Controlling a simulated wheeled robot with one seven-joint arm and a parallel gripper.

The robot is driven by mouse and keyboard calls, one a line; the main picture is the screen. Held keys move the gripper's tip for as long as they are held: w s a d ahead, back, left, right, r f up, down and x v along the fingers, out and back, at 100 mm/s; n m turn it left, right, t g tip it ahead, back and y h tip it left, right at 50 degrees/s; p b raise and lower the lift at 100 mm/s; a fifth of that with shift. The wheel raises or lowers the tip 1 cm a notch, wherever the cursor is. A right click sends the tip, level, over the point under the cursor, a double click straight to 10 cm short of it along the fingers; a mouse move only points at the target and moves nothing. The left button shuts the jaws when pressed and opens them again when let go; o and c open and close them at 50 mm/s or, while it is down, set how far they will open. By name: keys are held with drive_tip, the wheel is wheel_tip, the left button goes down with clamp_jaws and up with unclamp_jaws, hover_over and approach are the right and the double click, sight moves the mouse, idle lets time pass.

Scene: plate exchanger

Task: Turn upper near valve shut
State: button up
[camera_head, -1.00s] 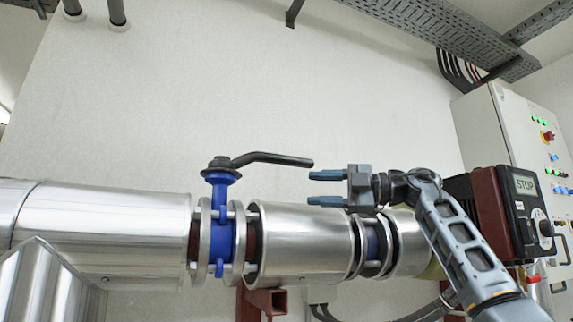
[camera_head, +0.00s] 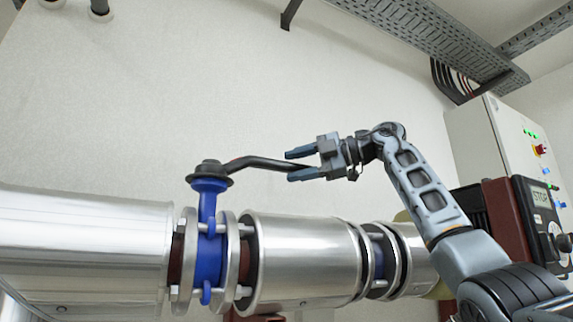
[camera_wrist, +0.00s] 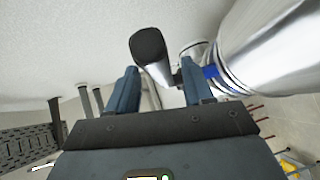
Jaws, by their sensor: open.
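The valve has a blue body (camera_head: 208,250) clamped between silver flanges in the pipe. Its black lever (camera_head: 255,162) sits on top and points right along the pipe. My gripper (camera_head: 289,166) is open at the lever's free end, with one finger above and one below it in the head view. In the wrist view, the lever's rounded black end (camera_wrist: 148,44) shows large, between and beyond the tips of my two blue-grey fingers (camera_wrist: 160,76). I cannot tell whether either finger touches the lever. The lever's tip is partly hidden behind my gripper in the head view.
The silver pipe (camera_head: 300,262) runs below the lever and my gripper. A second flange joint (camera_head: 378,262) is to the right. A control box with a STOP display (camera_head: 541,197) and a cabinet (camera_head: 480,150) stand at right.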

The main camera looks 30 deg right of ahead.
drive_tip(key=shift+x, duration=1.3)
drive_tip(key=shift+c, duration=0.4)
clamp_jaws()
